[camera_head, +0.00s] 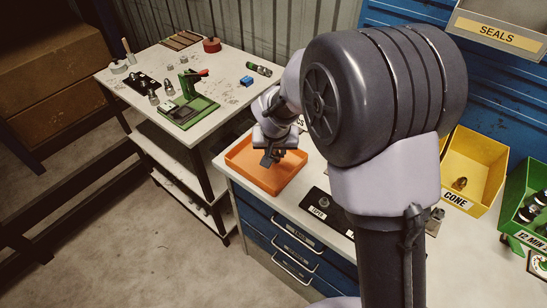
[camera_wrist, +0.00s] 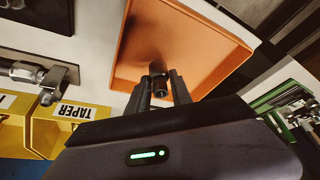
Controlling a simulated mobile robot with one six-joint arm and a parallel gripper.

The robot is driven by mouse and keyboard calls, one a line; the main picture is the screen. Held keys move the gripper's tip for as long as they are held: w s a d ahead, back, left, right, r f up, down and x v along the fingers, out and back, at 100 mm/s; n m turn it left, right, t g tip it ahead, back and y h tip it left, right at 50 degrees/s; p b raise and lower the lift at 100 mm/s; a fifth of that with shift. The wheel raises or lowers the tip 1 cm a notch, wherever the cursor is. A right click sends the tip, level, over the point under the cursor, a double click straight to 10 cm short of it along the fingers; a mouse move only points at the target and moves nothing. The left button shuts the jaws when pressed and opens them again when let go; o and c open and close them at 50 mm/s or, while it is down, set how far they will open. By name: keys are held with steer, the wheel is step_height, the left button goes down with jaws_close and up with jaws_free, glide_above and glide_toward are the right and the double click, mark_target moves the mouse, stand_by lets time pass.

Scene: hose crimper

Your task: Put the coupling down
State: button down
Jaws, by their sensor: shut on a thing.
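The coupling (camera_wrist: 158,68) is a small dark metal piece with an open round end, held between the fingers of my gripper (camera_wrist: 162,88) in the wrist view. In the head view my gripper (camera_head: 270,158) points down over the orange tray (camera_head: 258,186) on the workbench. The orange tray also fills the upper middle of the wrist view (camera_wrist: 205,35), and its visible floor is bare. The coupling is hard to make out in the head view. I cannot tell how high it is above the tray floor.
A black labelled plate (camera_head: 329,212) with fittings lies right of the tray. A yellow CONE bin (camera_head: 478,165) and green bin (camera_head: 515,212) stand farther right. A second table at left holds a green press (camera_head: 190,108).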

mark_target(274, 155)
steer(key=shift+w+a+f, duration=0.2)
steer(key=shift+w+f, duration=0.05)
steer(key=shift+f, duration=0.1)
steer(key=shift+f+b, duration=0.9)
steer(key=shift+f, duration=0.55)
steer(key=shift+f, duration=0.15)
steer(key=c, duration=1.1)
jaws_free()
steer(key=shift+c, duration=0.2)
